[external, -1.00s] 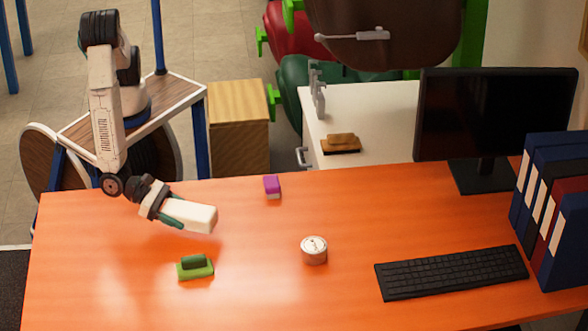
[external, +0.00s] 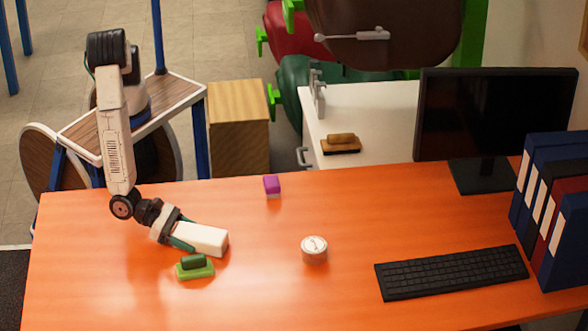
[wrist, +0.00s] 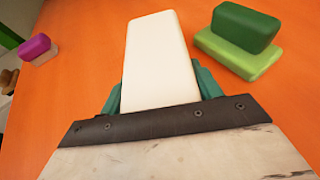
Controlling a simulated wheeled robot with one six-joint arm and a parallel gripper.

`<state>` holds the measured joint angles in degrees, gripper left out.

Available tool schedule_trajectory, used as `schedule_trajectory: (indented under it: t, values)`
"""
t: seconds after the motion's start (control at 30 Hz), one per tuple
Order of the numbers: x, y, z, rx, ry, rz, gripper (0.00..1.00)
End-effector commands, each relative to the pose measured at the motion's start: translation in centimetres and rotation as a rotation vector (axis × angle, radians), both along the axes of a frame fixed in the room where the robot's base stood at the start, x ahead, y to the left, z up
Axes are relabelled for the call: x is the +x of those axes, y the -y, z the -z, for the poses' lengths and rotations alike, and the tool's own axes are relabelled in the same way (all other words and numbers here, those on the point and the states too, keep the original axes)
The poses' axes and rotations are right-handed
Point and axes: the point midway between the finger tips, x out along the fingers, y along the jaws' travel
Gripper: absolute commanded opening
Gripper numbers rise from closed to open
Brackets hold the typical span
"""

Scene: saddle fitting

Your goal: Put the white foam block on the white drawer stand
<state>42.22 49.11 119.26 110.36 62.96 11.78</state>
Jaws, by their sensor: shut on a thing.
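The white foam block (external: 208,239) is a long pale block held out in front of my gripper (external: 186,237). My gripper is shut on it, and in the wrist view the teal fingers (wrist: 160,92) press on both sides of the block (wrist: 160,55). The block is low over the orange table's left part; I cannot tell whether it touches the table. A white unit with a side handle, apparently the white drawer stand (external: 378,110), stands behind the table. Its top holds a brown brush-like block on a dark base (external: 341,144) and a grey metal fixture (external: 318,92).
A green two-part block (external: 195,267) lies just in front of the held block. A purple and white block (external: 272,186) is near the back edge, and a round tin (external: 314,249) is mid-table. Keyboard (external: 452,272), monitor (external: 495,115) and binders (external: 560,210) fill the right.

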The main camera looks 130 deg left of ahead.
Motion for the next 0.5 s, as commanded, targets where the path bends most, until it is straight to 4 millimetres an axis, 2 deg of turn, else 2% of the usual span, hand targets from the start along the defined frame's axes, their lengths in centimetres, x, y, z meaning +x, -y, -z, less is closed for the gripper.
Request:
schedule_trajectory:
  t: [0.03, 0.07, 0.1, 0.13, 0.5]
  values:
    - [0.0, 0.0, 0.19, 0.001, 0.0, 0.0, 0.41]
    - [0.01, 0.01, 0.17, 0.0, 0.0, 0.0, 0.69]
    - [0.01, 0.01, 0.14, 0.0, 0.0, 0.0, 0.8]
    - [0.01, 0.0, 0.14, 0.0, 0.0, 0.0, 0.85]
    - [-0.25, 0.13, -0.26, 0.0, 0.0, 0.001, 0.85]
